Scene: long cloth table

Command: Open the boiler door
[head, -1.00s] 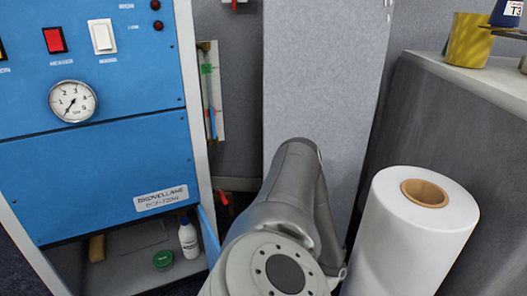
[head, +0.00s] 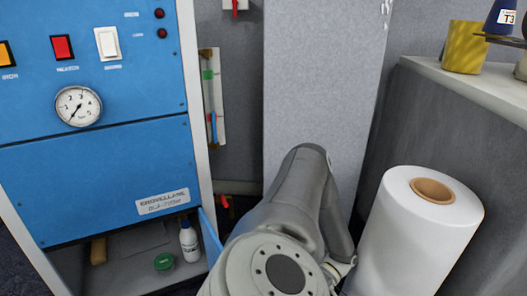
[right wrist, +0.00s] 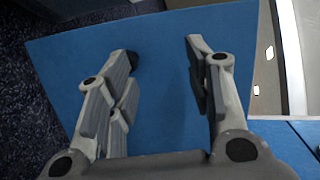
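The blue boiler cabinet (head: 95,170) stands at the left of the head view, with switches and a round gauge (head: 78,106). Its low compartment (head: 130,272) is uncovered. A narrow blue panel (head: 209,236), seemingly the door seen nearly edge-on, stands out at that compartment's right side. In the right wrist view, my right gripper (right wrist: 162,52) is open, its fingers apart over a wide blue panel (right wrist: 165,105), likely the door; nothing is between the fingers. Contact with the panel cannot be told. The right gripper is hidden in the head view, and my left gripper is out of view.
The low compartment holds a white bottle (head: 189,241), a green lid (head: 164,261) and a brown block (head: 98,250). A large white roll (head: 410,235) stands close to the right of my arm. A grey counter (head: 450,85) is at the far right.

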